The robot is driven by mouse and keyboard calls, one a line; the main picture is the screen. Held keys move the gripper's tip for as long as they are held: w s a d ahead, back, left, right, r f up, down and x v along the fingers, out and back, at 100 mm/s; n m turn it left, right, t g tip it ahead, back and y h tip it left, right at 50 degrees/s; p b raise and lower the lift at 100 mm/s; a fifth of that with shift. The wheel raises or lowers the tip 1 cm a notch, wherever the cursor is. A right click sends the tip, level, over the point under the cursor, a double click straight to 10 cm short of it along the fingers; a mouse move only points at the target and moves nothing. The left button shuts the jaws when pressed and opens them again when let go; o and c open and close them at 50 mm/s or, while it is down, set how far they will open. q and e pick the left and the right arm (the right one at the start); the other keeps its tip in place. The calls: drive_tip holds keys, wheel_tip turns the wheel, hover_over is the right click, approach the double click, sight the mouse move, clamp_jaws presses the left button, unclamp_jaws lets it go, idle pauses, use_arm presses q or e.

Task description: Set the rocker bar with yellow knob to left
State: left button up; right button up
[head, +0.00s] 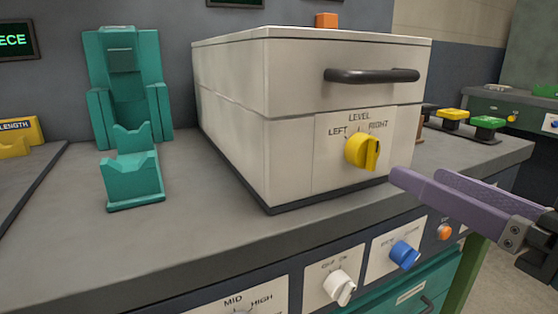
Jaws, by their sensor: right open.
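The yellow knob (362,152) sits on a pale panel (330,170) marked LEVEL, with LEFT and RIGHT printed above it, on the front of a cream box. Its raised bar is on the knob's right side, nearly upright; it looks turned to the RIGHT side, though the exact setting is hard to tell. My right gripper (417,176) comes in from the right with purple fingers. It is open and empty, to the right of and slightly below the knob, apart from it. My left gripper is not in view.
The cream box (235,120) has a dark handle (372,76) above the panel. A teal stand (128,95) and cradle (135,182) stand left. White (340,288) and blue (404,255) knobs and an orange button (445,232) line the bench front below.

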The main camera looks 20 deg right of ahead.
sight(376, 155)
drive_tip(key=w, duration=0.8)
drive_tip(key=shift+a+b, duration=0.35)
drive_tip(key=shift+c, duration=0.3)
clamp_jaws()
